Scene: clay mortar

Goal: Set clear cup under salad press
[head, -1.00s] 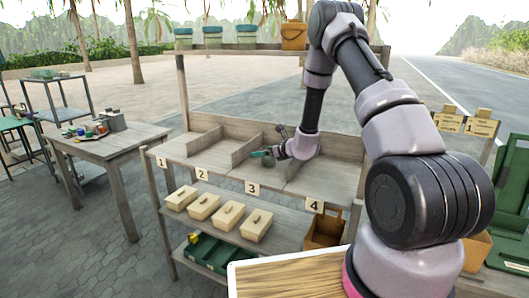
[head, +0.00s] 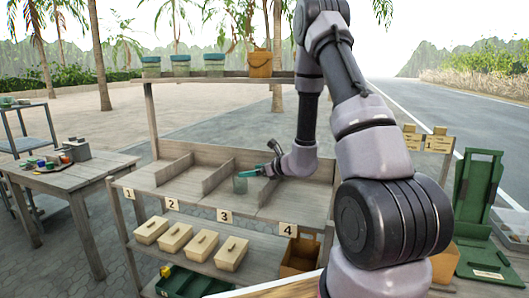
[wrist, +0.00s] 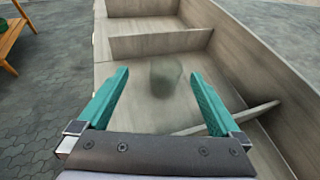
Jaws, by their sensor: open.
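The clear cup (head: 240,185) stands on the sloped wooden bin shelf, in compartment 3. In the wrist view the clear cup (wrist: 164,80) looks dark and see-through, ahead of the fingers and roughly centred between their tips. My gripper (head: 258,170) has teal fingers beside the cup in the head view. In the wrist view my gripper (wrist: 159,75) is open, with nothing held. A green upright frame with a flat base (head: 478,195) stands at the right; I cannot tell whether it is the salad press.
Wooden dividers (head: 218,175) separate the numbered compartments. Lidded tan boxes (head: 201,246) sit on the shelf below. A side table (head: 85,165) with small items stands at the left. Jars (head: 181,65) and an orange-brown container (head: 260,64) line the top rail.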

